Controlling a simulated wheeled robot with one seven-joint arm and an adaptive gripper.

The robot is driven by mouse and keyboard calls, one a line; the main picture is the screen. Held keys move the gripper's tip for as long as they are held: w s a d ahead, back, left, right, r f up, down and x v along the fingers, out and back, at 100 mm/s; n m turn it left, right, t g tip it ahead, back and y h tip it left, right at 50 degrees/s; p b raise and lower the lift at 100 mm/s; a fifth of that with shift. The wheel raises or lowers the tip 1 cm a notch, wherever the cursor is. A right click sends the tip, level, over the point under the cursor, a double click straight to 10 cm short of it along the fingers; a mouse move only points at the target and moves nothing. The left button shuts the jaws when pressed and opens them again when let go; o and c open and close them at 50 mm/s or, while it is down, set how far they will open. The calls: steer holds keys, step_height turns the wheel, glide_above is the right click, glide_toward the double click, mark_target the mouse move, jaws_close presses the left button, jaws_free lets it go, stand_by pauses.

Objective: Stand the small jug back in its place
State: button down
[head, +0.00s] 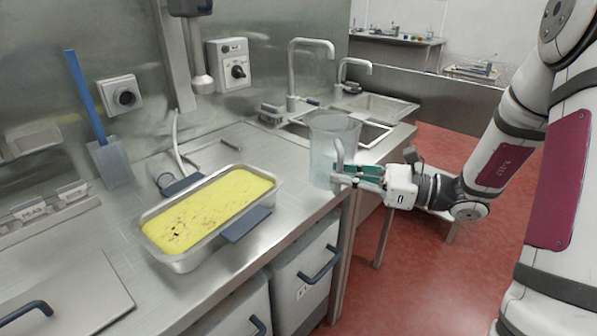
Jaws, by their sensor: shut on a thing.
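A clear, tall jug (331,150) shows in the head view near the counter's front edge, in front of the sinks. It looks upright. My gripper (345,175) comes from the right and is shut on the jug's handle side. The fingers cover part of the handle. I cannot tell whether the jug's base touches the counter or hangs just above it. No marked place for the jug can be made out.
A metal tray of yellow food (210,210) stands left of the jug. Sinks with taps (310,75) lie behind it. A blue-handled scraper (88,110) leans at the wall. Red floor lies at the right.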

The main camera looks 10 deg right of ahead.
steer(key=w+a+f, duration=0.1)
steer(key=w, duration=0.3)
steer(key=w+a+f+b, duration=0.1)
steer(key=w+a+f, duration=0.1)
steer(key=w, duration=0.3)
steer(key=w+a+f, duration=0.1)
steer(key=w+a, duration=0.1)
steer(key=w, duration=0.3)
steer(key=shift+w+f+b, duration=0.15)
steer(key=shift+w+b, duration=0.1)
steer(key=shift+b, duration=0.05)
steer(key=shift+f, duration=0.4)
steer(key=c, duration=1.7)
jaws_free()
steer(key=shift+f, duration=0.1)
steer(key=shift+o, duration=0.2)
